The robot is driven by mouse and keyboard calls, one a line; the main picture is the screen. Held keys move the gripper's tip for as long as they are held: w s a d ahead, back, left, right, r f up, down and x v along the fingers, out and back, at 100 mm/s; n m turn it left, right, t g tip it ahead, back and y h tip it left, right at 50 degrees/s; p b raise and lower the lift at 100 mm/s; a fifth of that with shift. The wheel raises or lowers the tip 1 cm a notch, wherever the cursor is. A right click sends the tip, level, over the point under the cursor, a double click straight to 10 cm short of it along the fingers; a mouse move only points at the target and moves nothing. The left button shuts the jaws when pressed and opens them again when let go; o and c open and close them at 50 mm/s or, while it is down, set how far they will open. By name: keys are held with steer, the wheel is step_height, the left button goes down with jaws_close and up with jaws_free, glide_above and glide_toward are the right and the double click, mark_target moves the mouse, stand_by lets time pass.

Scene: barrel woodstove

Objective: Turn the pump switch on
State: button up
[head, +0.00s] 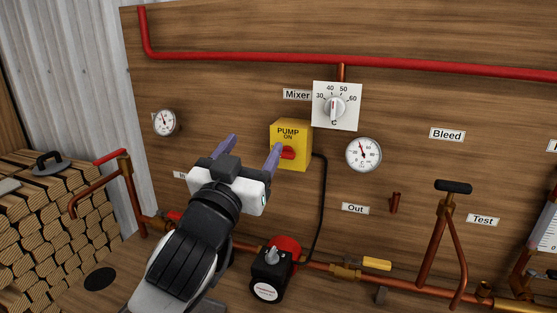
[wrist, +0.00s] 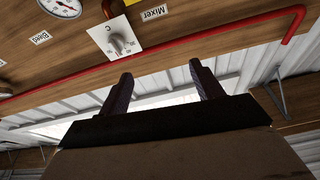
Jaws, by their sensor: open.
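The pump switch is a yellow box (head: 301,157) on the wooden wall, marked "PUMP ON", with a red knob (head: 288,153) on its face. A black cable runs from its right side down to the red and black pump (head: 270,271). My gripper (head: 252,146) is open and empty. In the head view its right finger overlaps the box's lower left, beside the red knob, and hides part of it; I cannot tell whether they touch. In the wrist view the open fingers (wrist: 160,70) have nothing between them, and only a yellow sliver shows at the top edge.
The mixer dial (head: 336,107) is just above right of the switch, with a gauge (head: 363,155) below it. A red pipe (head: 250,58) crosses the wall above. Copper pipes (head: 315,266) run low along the wall. Stacked firewood (head: 50,215) stands at left.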

step_height(320, 180, down, 8)
steer(key=w+g+y, duration=0.1)
steer(key=w+g, duration=0.1)
steer(key=g, duration=0.1)
steer(key=p, duration=0.5)
glide_toward(284, 155)
steer(key=shift+n, duration=0.4)
steer(key=x, duration=0.7)
steer(key=shift+w+r, duration=0.1)
steer(key=shift+w, duration=0.05)
steer(key=shift+w+d, duration=0.2)
steer(key=shift+w, duration=0.45)
steer(key=shift+c, duration=0.4)
steer(key=c, duration=0.9)
